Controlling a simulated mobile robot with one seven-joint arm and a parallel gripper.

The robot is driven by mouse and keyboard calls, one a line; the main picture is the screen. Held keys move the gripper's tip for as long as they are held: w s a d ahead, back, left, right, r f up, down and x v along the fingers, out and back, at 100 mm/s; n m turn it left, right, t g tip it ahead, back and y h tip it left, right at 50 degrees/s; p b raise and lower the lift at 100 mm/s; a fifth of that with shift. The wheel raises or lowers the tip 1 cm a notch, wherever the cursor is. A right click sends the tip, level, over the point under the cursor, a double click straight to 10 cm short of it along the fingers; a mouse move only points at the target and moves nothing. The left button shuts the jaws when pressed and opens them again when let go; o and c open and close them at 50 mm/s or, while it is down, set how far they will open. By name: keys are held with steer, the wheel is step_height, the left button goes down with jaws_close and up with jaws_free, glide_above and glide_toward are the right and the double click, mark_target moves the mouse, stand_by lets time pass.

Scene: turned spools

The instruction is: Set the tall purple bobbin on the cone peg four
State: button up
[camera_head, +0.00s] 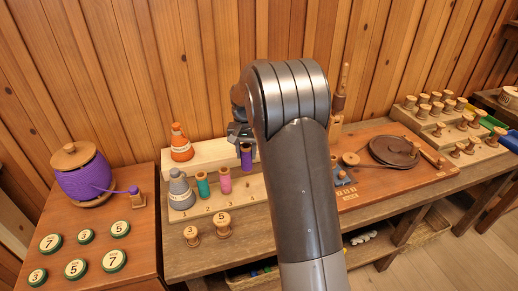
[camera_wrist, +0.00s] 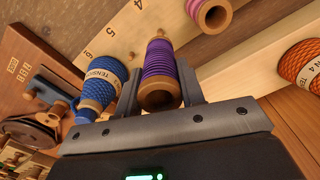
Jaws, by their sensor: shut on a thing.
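The tall purple bobbin (camera_head: 246,158) hangs upright from my gripper (camera_head: 241,140), over the right part of the numbered pale board (camera_head: 205,211). In the wrist view the same bobbin (camera_wrist: 159,62) sits between the two fingers of my gripper (camera_wrist: 160,88), which are shut on it. Its far end points to the board near the numbers 4 and 5. Cone peg four is not clearly visible, and I cannot tell whether the bobbin touches it. A pink bobbin (camera_head: 225,181) and a teal bobbin (camera_head: 203,185) stand to its left on the board.
A grey cone (camera_head: 180,190) stands at the board's left end. An orange cone (camera_head: 180,143) is on the raised back step. A blue cone (camera_wrist: 104,80) stands close beside the held bobbin. Two wooden spools (camera_head: 222,224) are in front. My arm hides the board's right end.

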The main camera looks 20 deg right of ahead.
mark_target(247, 170)
steer(key=shift+f, duration=2.6)
steer(key=shift+f, duration=1)
steer(key=shift+f, duration=0.6)
steer(key=o, duration=0.7)
steer(key=shift+r, duration=0.1)
steer(key=shift+r, duration=5.4)
